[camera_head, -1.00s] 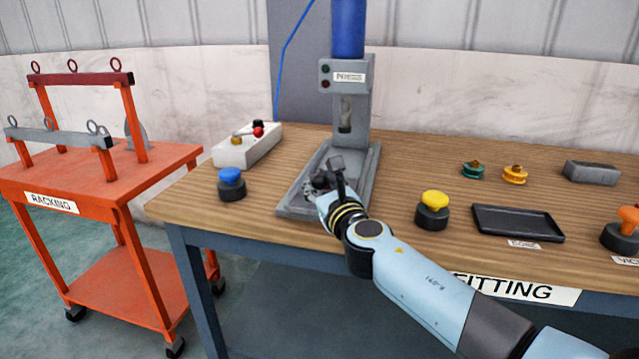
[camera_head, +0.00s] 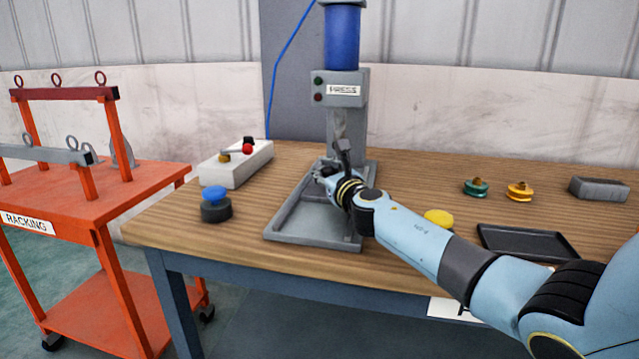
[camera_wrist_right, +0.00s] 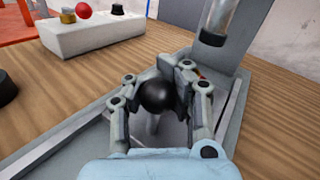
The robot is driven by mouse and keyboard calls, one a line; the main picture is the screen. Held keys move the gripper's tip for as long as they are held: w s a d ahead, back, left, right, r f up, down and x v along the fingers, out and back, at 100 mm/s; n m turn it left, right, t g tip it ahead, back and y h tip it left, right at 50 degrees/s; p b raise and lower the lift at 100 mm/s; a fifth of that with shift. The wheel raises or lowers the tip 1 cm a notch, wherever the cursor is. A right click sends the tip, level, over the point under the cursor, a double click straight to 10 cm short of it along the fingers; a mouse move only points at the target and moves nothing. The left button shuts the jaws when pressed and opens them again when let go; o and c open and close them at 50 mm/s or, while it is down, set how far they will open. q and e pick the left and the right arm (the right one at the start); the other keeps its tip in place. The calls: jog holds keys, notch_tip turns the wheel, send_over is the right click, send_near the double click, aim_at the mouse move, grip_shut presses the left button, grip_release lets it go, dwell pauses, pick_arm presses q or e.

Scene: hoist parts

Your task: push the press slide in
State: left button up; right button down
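The press (camera_head: 346,95) stands at the back of the wooden bench, with a blue cylinder on top and a long grey base (camera_head: 310,238) reaching towards me. My right gripper (camera_head: 328,172) is low over the base, near the press column. In the right wrist view its fingers (camera_wrist_right: 158,78) lie on both sides of a black ball knob (camera_wrist_right: 157,95) on a short grey stem, and look shut on it. The gripper hides most of the slide. The front of the base is bare. The ram (camera_wrist_right: 216,22) hangs just beyond the gripper. My left gripper is out of view.
A white control box (camera_head: 236,163) and a blue button (camera_head: 215,204) stand left of the press. A yellow button (camera_head: 438,218), black tray (camera_head: 528,243), green and yellow pulleys (camera_head: 519,191) and grey block (camera_head: 598,188) lie to the right. An orange trolley (camera_head: 90,205) stands left.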

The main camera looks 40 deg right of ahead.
jog(key=shift+w+d+f+b, duration=0.2)
jog(key=shift+w+d, duration=0.2)
jog(key=shift+d, duration=0.35)
jog(key=shift+w+d+f+b, duration=0.1)
jog(key=shift+w+d+b, duration=0.2)
jog(key=shift+d, duration=0.4)
jog(key=c, duration=1)
grip_release()
jog(key=shift+s+d+r+h, duration=0.15)
jog(key=shift+s+d+h, duration=0.15)
jog(key=shift+d, duration=0.05)
jog(key=shift+w+a+r, duration=0.1)
jog(key=shift+w+a, duration=0.05)
jog(key=shift+a, duration=0.05)
jog(key=shift+s+a, duration=0.1)
jog(key=shift+s, duration=0.15)
jog(key=v, duration=1.1)
jog(key=shift+s+r, duration=0.1)
jog(key=shift+s, duration=0.2)
